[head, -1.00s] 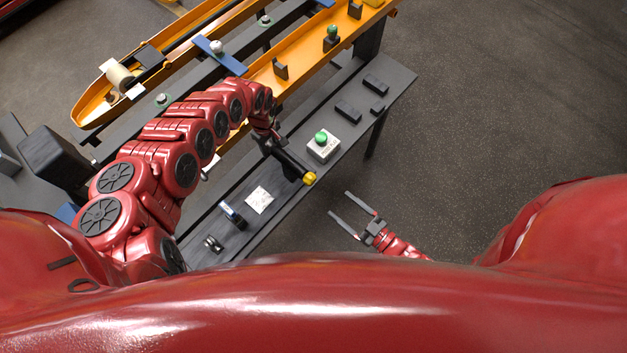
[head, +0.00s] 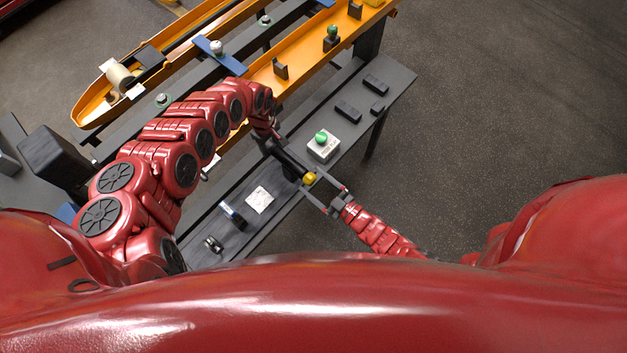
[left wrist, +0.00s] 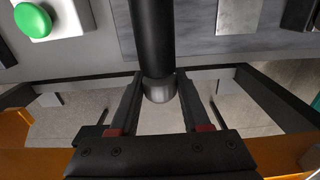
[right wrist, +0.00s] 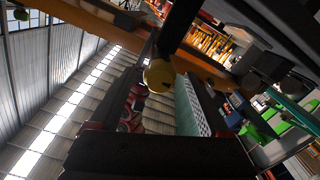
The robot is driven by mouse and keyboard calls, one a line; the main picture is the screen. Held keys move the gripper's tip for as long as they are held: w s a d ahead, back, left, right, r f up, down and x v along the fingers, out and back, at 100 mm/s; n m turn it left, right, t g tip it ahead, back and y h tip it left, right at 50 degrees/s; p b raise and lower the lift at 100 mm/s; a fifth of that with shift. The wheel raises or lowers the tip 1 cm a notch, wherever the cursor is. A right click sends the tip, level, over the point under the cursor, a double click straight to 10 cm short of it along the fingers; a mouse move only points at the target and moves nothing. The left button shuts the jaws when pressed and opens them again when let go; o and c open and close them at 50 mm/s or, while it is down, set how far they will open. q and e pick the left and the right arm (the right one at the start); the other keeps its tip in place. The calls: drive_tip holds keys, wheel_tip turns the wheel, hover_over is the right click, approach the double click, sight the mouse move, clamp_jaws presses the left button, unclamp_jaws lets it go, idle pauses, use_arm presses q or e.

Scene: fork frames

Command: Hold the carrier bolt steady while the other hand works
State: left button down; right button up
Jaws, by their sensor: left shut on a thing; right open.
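The carrier bolt is a black rod (head: 291,166) with a yellow end (head: 310,179), slanting above the front edge of the grey bench. My left gripper (head: 274,148) is shut on its far part. In the left wrist view the black shaft (left wrist: 154,35) and its rounded metal end (left wrist: 160,90) sit between the fingers. My right gripper (head: 311,182) is open, its fingers on either side of the yellow end. In the right wrist view the yellow end (right wrist: 159,76) shows between the open fingers; I cannot tell whether they touch it.
On the bench (head: 290,193) are a white box with a green button (head: 323,146), a white sheet (head: 259,200), a metallic cylinder (head: 233,214) and several black blocks (head: 348,111). An orange rail (head: 300,65) runs behind. The floor at right is clear.

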drive_tip(key=shift+w+a, duration=0.15)
drive_tip(key=shift+a, duration=0.05)
drive_tip(key=shift+c, duration=0.3)
clamp_jaws()
drive_tip(key=shift+m, duration=3.4)
